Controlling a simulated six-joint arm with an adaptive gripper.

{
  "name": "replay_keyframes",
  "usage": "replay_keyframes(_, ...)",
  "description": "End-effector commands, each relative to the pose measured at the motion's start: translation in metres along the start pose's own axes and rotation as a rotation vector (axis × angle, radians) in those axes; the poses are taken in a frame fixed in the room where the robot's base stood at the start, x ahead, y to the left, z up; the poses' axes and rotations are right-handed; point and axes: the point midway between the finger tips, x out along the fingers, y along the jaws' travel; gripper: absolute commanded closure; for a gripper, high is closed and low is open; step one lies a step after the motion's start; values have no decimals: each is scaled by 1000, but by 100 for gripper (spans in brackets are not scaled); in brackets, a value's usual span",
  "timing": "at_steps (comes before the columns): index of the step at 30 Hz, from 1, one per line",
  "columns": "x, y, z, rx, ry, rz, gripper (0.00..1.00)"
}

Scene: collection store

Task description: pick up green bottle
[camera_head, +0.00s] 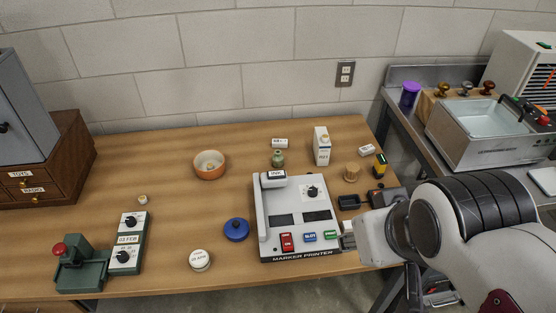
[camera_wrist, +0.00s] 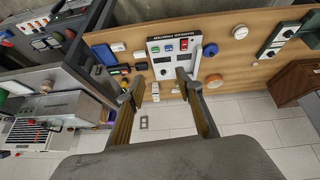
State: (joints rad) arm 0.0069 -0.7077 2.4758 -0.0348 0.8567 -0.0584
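A small green bottle (camera_head: 277,158) stands upright on the wooden table, just behind the marker printer (camera_head: 296,215) in the head view. In the wrist view the bottle is too small to make out surely. My gripper (camera_head: 347,238) is at the right front corner of the printer in the head view, well to the right of the bottle and nearer the table's front edge. In the wrist view my gripper (camera_wrist: 155,84) has its two fingers wide apart with nothing held between them.
A blue lid (camera_head: 236,229) and a white round tin (camera_head: 200,260) lie left of the printer. A sink bench stands at right.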

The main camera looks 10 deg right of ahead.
Motion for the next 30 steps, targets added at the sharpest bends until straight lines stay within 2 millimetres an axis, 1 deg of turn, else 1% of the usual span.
replay_keyframes(5,8,18,-36,-137,35,55,64)
replay_keyframes(12,24,45,-97,-393,89,150,64)
replay_keyframes(17,36,61,-136,-573,118,211,64)
replay_keyframes(21,49,73,-171,-733,138,263,64)
replay_keyframes(30,82,92,-239,-1086,174,365,64)
